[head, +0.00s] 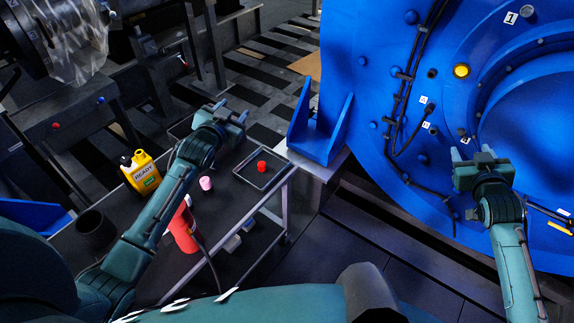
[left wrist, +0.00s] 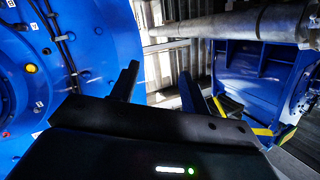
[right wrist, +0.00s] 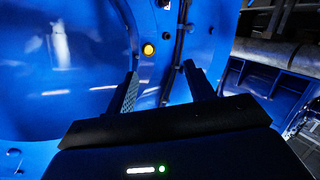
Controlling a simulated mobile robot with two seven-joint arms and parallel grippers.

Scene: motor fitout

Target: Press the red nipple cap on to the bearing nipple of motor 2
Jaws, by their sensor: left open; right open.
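A small red cap (head: 262,166) stands in a shallow black tray (head: 244,179) on the dark cart. The big blue motor (head: 350,60) fills the right, with a "1" label (head: 511,18), smaller labels and a yellow round fitting (head: 461,70). I cannot tell which fitting is the bearing nipple or which motor is motor 2. My left gripper (head: 234,110) is open and empty above the cart's far side, beyond the tray and to its left. My right gripper (head: 471,153) is open and empty in front of the motor; the yellow fitting also shows in the right wrist view (right wrist: 148,50).
A pink cap (head: 205,183), a yellow bottle (head: 140,172), a red container (head: 184,230) and a dark cup (head: 95,229) stand on the cart (head: 225,210). Cables run down the motor face. A blue bracket (head: 318,135) juts out beside the tray.

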